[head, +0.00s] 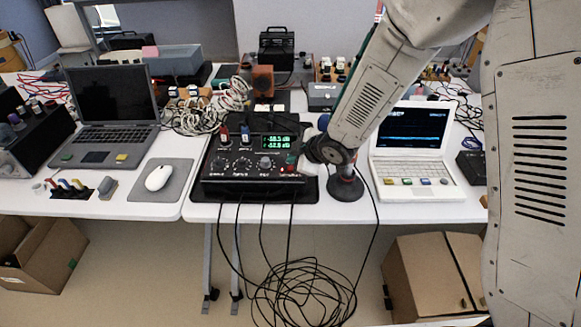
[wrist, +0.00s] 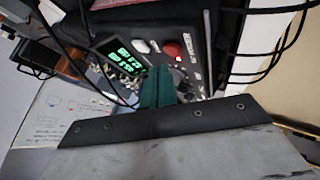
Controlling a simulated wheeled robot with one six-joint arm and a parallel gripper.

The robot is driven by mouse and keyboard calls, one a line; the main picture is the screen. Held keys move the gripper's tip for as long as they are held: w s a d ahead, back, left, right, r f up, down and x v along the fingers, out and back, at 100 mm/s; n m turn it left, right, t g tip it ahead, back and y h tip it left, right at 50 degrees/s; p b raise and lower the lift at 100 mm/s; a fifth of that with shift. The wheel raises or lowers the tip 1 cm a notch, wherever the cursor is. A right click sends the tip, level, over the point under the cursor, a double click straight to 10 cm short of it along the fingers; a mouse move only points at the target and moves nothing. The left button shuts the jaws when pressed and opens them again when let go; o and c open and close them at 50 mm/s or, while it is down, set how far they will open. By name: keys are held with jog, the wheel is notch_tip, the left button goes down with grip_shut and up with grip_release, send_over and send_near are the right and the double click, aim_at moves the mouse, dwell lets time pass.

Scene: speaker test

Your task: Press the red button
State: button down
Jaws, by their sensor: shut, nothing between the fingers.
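The black control box (head: 250,186) with a lit green display (head: 270,142) stands at the front of the middle table. In the wrist view, a round red button (wrist: 172,49) sits on its panel beside a white knob (wrist: 140,46). In the head view a small red spot (head: 291,169) shows at the box's right front; I cannot tell if it is the same part. My gripper (wrist: 157,72) has teal fingers, shut and empty, pointing at the panel just below the red button in the picture. Contact cannot be told. In the head view my wrist hides the box's right edge.
A white laptop (head: 413,165) stands to the right, a dark laptop (head: 110,105) and a white mouse (head: 158,177) to the left. Black cables (head: 300,285) hang from the box to the floor. Tangled white cables (head: 205,110) lie behind it.

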jog(key=shift+f, duration=0.4)
jog(key=shift+f, duration=0.5)
dwell(0.5)
jog(key=shift+r, duration=0.95)
notch_tip(320, 180, up, 6)
dwell(0.5)
dwell(1.2)
